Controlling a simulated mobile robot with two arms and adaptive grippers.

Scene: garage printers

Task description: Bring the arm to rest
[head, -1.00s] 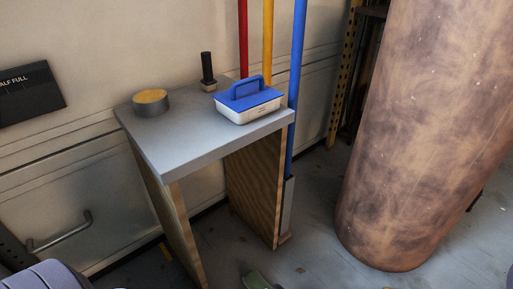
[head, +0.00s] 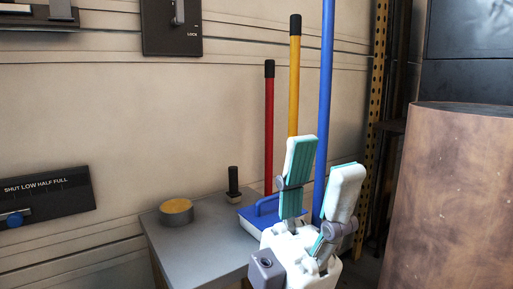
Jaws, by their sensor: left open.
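My left gripper (head: 318,190) is raised in the head view, its two white fingers with teal pads pointing up and spread apart. Nothing is between the fingers. It appears in front of the right part of a small grey table (head: 205,243) and hides part of a blue-lidded white box (head: 254,220) there. My right gripper is not in view.
A round tin with a yellow top (head: 176,211) and a black-handled tool (head: 233,184) are on the table. Red (head: 269,130), yellow (head: 294,90) and blue (head: 325,90) poles stand behind. A large brown cylinder (head: 450,200) stands at the right.

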